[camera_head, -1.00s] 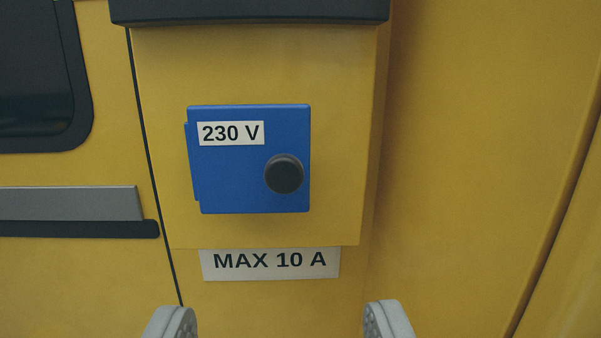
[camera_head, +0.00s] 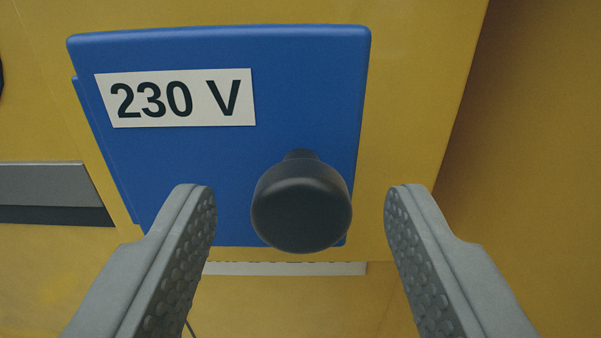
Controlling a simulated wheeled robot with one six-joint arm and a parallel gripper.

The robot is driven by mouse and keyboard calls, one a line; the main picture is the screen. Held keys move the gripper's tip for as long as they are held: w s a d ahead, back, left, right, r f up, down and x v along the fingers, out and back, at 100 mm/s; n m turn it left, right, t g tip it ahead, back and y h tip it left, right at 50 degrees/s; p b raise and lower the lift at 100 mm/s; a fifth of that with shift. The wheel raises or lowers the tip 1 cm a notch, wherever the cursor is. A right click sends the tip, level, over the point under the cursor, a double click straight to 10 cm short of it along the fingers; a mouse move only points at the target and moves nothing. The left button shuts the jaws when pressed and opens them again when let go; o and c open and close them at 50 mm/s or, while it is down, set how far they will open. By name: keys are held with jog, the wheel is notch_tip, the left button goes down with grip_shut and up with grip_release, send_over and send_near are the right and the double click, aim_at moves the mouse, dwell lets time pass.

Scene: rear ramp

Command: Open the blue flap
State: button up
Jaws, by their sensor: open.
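The blue flap (camera_head: 220,175) fills the upper middle of the view, with a white "230 V" label (camera_head: 175,98) at its upper left. It lies shut against the yellow panel. A dark round knob (camera_head: 302,207) stands out from its lower right. My gripper (camera_head: 301,205) is open, one grey finger on each side of the knob. Whether the fingertips reach as deep as the knob, I cannot tell.
The yellow panel (camera_head: 415,130) surrounds the flap, with its edge to the right. A white label (camera_head: 290,269) below the flap is mostly hidden. A grey strip (camera_head: 45,176) runs along the wall at the left.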

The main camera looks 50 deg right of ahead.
jog(key=shift+w+d, duration=0.15)
jog(key=shift+d, duration=0.05)
grip_shut()
jog(key=shift+a, duration=0.1)
